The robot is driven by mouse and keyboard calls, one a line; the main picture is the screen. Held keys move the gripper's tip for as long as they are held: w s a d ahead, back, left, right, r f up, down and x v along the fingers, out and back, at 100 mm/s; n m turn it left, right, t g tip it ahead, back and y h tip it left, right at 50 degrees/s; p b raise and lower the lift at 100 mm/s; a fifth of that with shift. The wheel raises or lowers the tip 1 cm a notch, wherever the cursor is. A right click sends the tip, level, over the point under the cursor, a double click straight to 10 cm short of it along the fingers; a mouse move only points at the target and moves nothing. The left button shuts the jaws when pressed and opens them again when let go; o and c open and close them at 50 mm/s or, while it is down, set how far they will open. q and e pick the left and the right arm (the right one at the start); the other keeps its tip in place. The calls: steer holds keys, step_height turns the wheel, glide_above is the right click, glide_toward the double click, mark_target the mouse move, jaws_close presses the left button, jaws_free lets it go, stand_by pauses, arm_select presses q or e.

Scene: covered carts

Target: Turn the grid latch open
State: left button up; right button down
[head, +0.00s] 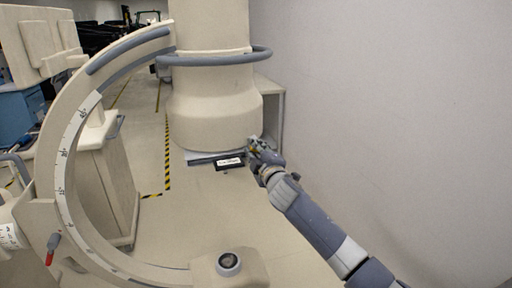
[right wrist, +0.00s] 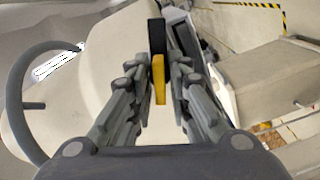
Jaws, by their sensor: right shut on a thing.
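The grid latch shows in the right wrist view as a narrow yellow and black piece (right wrist: 158,68) standing between my fingers. My right gripper (head: 256,147) is at the lower right side of the cream detector housing (head: 214,118) in the head view. In the right wrist view the fingers of this gripper (right wrist: 163,78) are closed on the latch from both sides. In the head view the fingers hide most of the latch, so its turn angle cannot be told there. A dark labelled plate (head: 230,162) sits just left of the gripper. My left gripper is not in view.
A large cream C-shaped arm (head: 72,150) with a scale curves across the left. A grey ring rail (head: 215,59) circles the housing above my gripper. A cream cart (head: 104,185) stands behind the arm. A bare wall is on the right; floor below the gripper is clear.

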steer(key=shift+f+n+p, duration=0.15)
steer(key=shift+n+p, duration=0.35)
steer(key=shift+n, duration=1.4)
steer(key=c, duration=1.7)
jaws_free()
steer(key=shift+s, duration=0.1)
steer(key=shift+v, duration=6)
